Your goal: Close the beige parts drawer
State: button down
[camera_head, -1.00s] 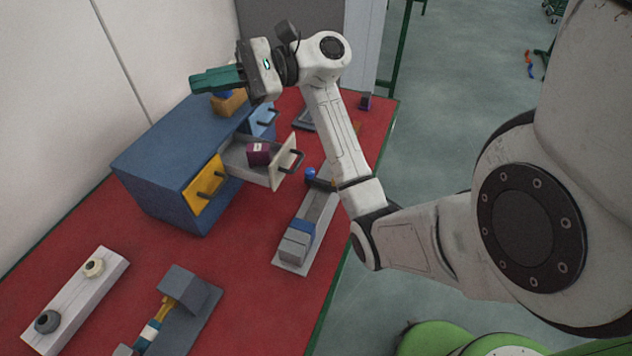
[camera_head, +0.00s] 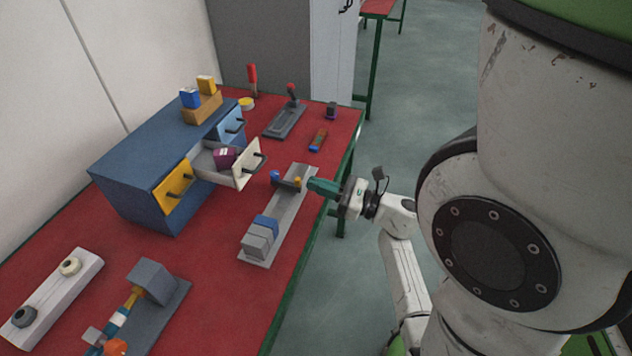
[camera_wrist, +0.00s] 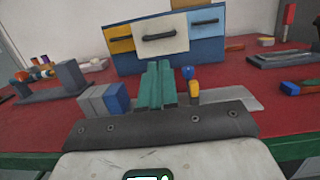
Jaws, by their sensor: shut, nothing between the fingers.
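The beige parts drawer (camera_head: 246,168) stands open in the middle of the blue cabinet's front, with a dark maroon box (camera_head: 224,156) inside. Its pale front and dark handle also show in the wrist view (camera_wrist: 160,46), facing the camera. The blue cabinet (camera_head: 135,165) stands on the red table. My gripper (camera_head: 312,186) is shut and empty at the table's right edge. It points left toward the drawer front, with a clear gap between them. In the wrist view its green fingers (camera_wrist: 157,72) are together, and their tips come just below the beige front.
A yellow drawer (camera_head: 173,187) and a light blue drawer (camera_head: 231,126) flank the beige one. A grey rail fixture (camera_head: 292,212) with blue and yellow parts lies between my gripper and the cabinet. Bare red table lies between the cabinet and the rail.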

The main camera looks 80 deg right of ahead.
jog(key=p+x, duration=0.3)
jog(key=x, duration=0.8)
